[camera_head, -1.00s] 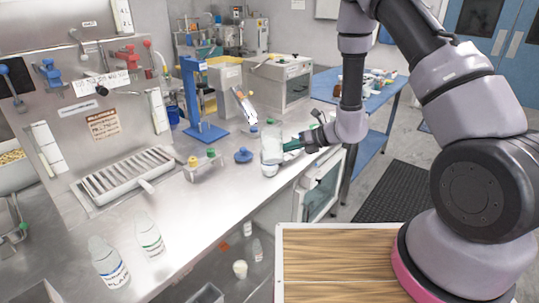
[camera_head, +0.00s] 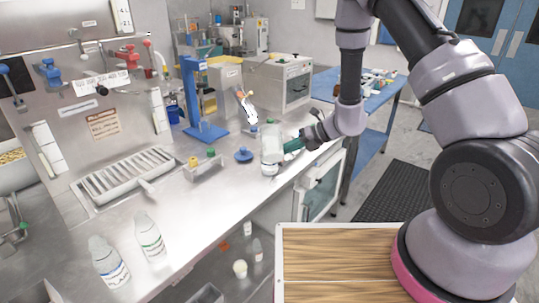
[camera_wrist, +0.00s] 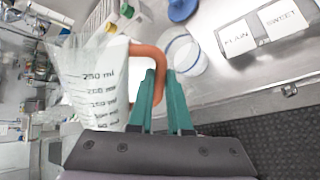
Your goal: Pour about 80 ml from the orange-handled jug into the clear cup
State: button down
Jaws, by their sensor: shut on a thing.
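The orange-handled jug (camera_wrist: 88,82) is clear, with dark ml markings, and fills the left of the wrist view. My gripper (camera_wrist: 160,85) has its teal fingers shut on the jug's orange handle (camera_wrist: 148,58). A clear round vessel, likely the clear cup (camera_wrist: 187,56), shows just beyond the handle. In the head view my gripper (camera_head: 293,146) is at the counter's right edge, beside a clear vessel shape (camera_head: 270,158). Jug and cup overlap there, and I cannot separate them. The liquid level in either is unclear.
A blue round-based object (camera_head: 243,155) and a small holder with yellow and green knobs (camera_head: 203,165) stand to the left. A blue stand (camera_head: 205,130) is behind. PLAIN and SWEET labels (camera_wrist: 262,31) lie near the counter edge. Two white bottles (camera_head: 109,262) stand front left.

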jog(key=shift+w, duration=0.2)
jog(key=shift+s, duration=0.2)
jog(key=shift+s, duration=0.2)
jog(key=shift+s+f+g, duration=0.25)
jog(key=shift+s+g, duration=0.05)
jog(key=shift+g, duration=0.1)
dwell(0.6)
jog(key=shift+s+f+m+g, duration=0.1)
jog(key=shift+f+m+g, duration=0.1)
jog(key=shift+m+g, duration=0.15)
dwell(0.4)
dwell(0.4)
